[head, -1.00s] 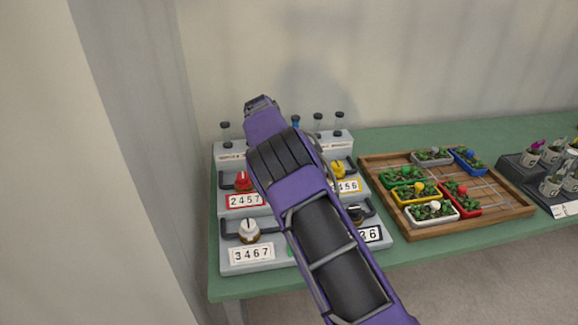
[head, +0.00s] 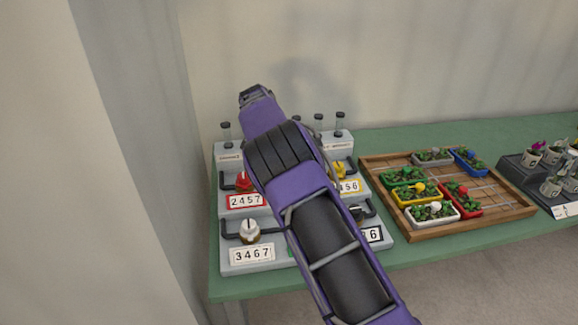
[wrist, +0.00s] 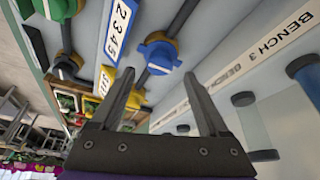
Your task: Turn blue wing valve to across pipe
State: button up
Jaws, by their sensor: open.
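The blue wing valve (wrist: 160,55) is on a dark pipe on the grey stand, next to a blue-framed card reading 2345 (wrist: 118,30). In the wrist view my gripper (wrist: 159,75) is open and empty, its two fingers apart. The valve shows beyond and between the fingertips, with no clear contact. I cannot tell for sure how its wing is set against the pipe. In the head view my purple arm hides the blue valve and my gripper.
Other valves stand close by: red (head: 244,181), yellow (head: 339,170), white (head: 250,231) and black (head: 356,213). Capped vials (head: 319,128) stand along the back of the stand. A wooden tray (head: 376,178) of planted pots lies to the right on the green bench.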

jog(key=v, duration=1.4)
jog(key=shift+a+r, duration=0.1)
